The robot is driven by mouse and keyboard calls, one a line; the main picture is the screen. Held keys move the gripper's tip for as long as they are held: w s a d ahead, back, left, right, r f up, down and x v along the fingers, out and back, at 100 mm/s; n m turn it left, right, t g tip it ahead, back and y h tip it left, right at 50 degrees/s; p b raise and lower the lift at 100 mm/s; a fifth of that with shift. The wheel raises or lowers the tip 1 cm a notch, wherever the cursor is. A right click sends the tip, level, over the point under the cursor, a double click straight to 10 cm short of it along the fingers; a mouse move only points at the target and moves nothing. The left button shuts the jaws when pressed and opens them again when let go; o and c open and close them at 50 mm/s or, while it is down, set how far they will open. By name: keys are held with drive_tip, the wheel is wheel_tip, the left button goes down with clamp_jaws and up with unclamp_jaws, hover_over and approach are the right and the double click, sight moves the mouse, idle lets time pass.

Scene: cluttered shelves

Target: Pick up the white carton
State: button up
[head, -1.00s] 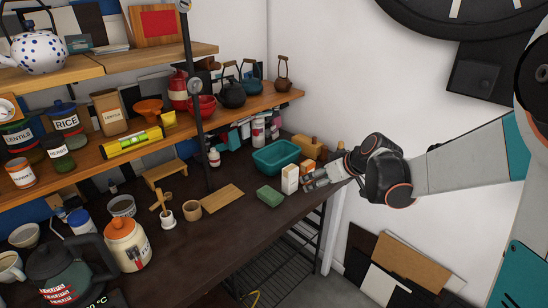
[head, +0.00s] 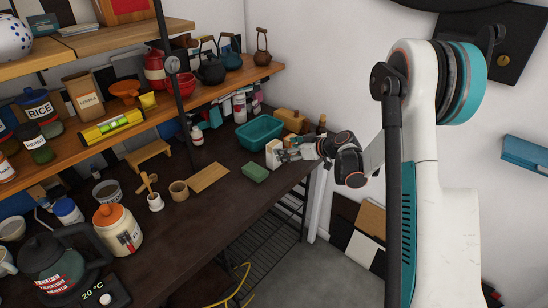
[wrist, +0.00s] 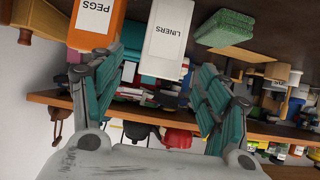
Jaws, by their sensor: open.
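The white carton (head: 272,153), labelled LINERS, stands on the dark worktop near its right end. In the wrist view, which is upside down, the white carton (wrist: 165,42) shows in the gap between my gripper's two teal-padded fingers. My gripper (head: 285,152) reaches in from the right at the carton's height. My gripper (wrist: 160,62) is open, with a visible gap on each side of the carton. I cannot tell how deep the carton is between the fingers. The fingers partly cover the carton in the head view.
An orange PEGS box (wrist: 97,22) stands close beside the carton. A green sponge-like block (head: 255,172) lies on its other side. A teal basin (head: 259,133) is behind. A loaded wooden shelf (head: 213,88) runs above the worktop. The worktop's front edge is close by.

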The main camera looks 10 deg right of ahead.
drive_tip(key=shift+b+x, duration=1.15)
drive_tip(key=shift+x, duration=2.75)
drive_tip(key=shift+a+r, duration=0.1)
drive_tip(key=shift+r, duration=0.05)
drive_tip(key=c, duration=1.2)
